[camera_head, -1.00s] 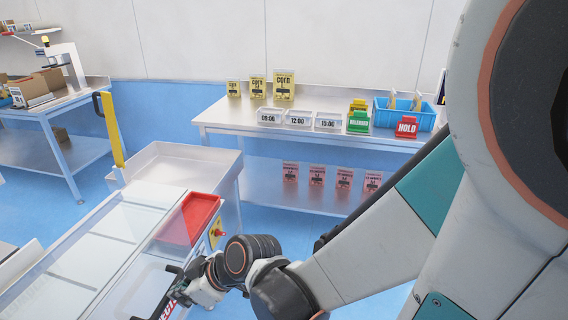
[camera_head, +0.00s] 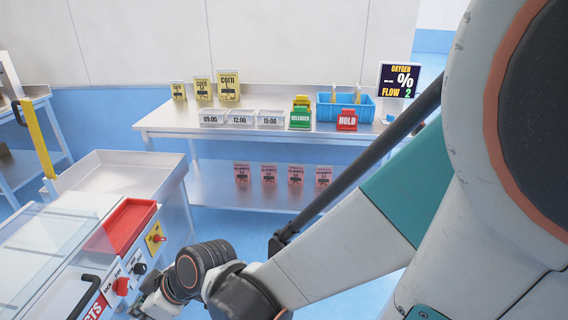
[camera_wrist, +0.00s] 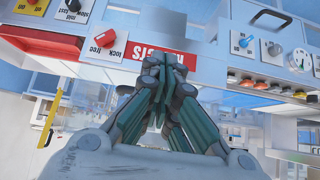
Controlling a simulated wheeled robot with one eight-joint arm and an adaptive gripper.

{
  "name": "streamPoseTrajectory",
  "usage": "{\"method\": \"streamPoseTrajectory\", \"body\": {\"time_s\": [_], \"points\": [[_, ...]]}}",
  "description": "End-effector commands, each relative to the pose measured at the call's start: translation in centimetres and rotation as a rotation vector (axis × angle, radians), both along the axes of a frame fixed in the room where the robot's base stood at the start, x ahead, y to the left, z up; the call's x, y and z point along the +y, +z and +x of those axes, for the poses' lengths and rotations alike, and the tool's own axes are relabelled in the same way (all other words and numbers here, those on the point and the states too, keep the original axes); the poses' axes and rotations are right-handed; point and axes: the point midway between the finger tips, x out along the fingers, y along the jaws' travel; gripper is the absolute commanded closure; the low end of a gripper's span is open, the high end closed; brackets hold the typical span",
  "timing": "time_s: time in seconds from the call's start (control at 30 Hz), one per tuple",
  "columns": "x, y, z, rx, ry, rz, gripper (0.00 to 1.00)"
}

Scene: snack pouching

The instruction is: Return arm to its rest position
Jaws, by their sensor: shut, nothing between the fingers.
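My gripper (camera_wrist: 162,75) shows in the wrist view with its fingers together and nothing between them. It points toward the front of a machine with a red label strip (camera_wrist: 60,45) and several knobs and buttons; I cannot tell whether it touches. In the head view my arm reaches down to the lower left, with the wrist (camera_head: 200,265) beside the machine's control panel (camera_head: 125,277). The fingertips are hidden or out of the frame there.
The machine with a red tray (camera_head: 128,222) stands at lower left, a metal bin (camera_head: 110,175) behind it. A steel table (camera_head: 180,122) at the back holds yellow corn pouches (camera_head: 228,85), time-labelled boxes, a blue crate (camera_head: 345,112) and a display (camera_head: 400,80). Pink pouches stand on its lower shelf.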

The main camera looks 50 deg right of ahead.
Motion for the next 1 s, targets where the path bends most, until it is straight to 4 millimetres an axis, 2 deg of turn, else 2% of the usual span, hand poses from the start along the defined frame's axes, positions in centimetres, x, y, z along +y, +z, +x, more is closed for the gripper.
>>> {"method": "streamPoseTrajectory", "body": {"time_s": [0.27,0.6,0.8,1.0], "points": [[-2.9,3.5,-1.7,0.077,-0.191,-0.02,1.0],[-6.8,8.2,-5.3,0.124,-0.447,-0.04,1.0],[-8.1,9.7,-6.8,0.127,-0.532,-0.041,1.0],[-8.3,10.0,-7.0,0.127,-0.549,-0.042,1.0]]}}
